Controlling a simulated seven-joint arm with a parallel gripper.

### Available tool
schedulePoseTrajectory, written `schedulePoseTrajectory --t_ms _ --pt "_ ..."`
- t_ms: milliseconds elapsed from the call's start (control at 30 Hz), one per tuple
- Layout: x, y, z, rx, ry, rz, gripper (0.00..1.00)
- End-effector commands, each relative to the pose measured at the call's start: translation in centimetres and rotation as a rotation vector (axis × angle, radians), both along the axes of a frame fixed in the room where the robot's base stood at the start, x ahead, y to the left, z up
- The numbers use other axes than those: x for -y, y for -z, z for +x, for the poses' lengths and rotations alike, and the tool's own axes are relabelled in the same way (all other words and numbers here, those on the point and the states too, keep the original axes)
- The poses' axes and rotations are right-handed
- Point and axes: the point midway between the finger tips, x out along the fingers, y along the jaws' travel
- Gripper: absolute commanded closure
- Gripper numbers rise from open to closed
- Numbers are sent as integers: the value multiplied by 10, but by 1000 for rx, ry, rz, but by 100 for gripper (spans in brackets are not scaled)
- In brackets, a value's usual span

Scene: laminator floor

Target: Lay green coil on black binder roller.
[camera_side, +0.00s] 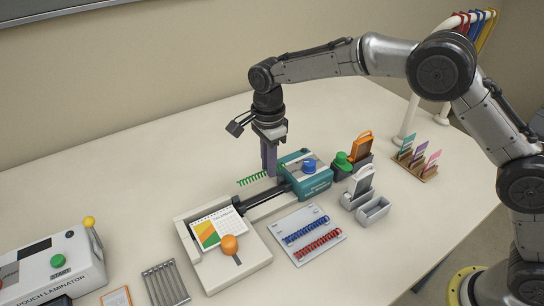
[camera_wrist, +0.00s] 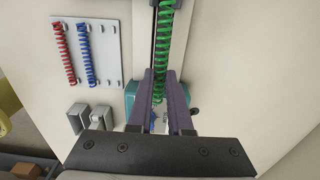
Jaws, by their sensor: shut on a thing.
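The green coil (camera_side: 250,179) is held between the fingers of my gripper (camera_side: 270,170), which is shut on it near one end. In the wrist view the coil (camera_wrist: 166,45) stretches away from my gripper (camera_wrist: 163,78) and overlaps a dark strip of the binder. The black binder roller (camera_side: 264,199) runs between the binder's teal end block (camera_side: 310,184) and its pale bed. In the side view the coil appears above and behind the roller, roughly parallel to it, with a visible gap. The coil's gripped end is partly hidden by the fingers.
A white board (camera_side: 307,236) holds a blue coil (camera_side: 306,230) and a red coil (camera_side: 319,244) in front of the binder. A calendar (camera_side: 215,226) lies on the binder bed beside an orange knob (camera_side: 229,244). The pouch laminator (camera_side: 48,268) stands left. The table behind is clear.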

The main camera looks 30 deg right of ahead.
Motion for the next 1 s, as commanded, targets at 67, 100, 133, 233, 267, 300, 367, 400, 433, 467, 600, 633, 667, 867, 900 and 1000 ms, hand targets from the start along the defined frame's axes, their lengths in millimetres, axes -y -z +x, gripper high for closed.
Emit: schedulePoseTrajectory --t_ms 67,100,133,233,267,300,367,400,433,467,600,633,667,867,900,1000 --pt "0 5 0 -2 0 -1 100" --pt "0 8 0 -2 0 -1 100" --pt "0 10 -1 -2 0 -1 100" --pt "0 18 -1 -2 0 -1 100" --pt "0 20 -1 -2 0 -1 100" --pt "0 23 -1 -2 0 -1 100" --pt "0 27 -1 -3 0 -1 100" --pt "0 30 -1 -2 0 -1 100" --pt "0 32 -1 -2 0 -1 100" --pt "0 34 -1 -2 0 -1 100" --pt "0 44 0 -1 0 0 100" --pt "0 46 0 -1 0 0 100" --pt "0 48 0 -1 0 0 100" --pt "0 57 -1 -2 0 -1 100" --pt "0 58 -1 -1 0 -1 100" --pt "0 60 -1 -1 0 0 100"
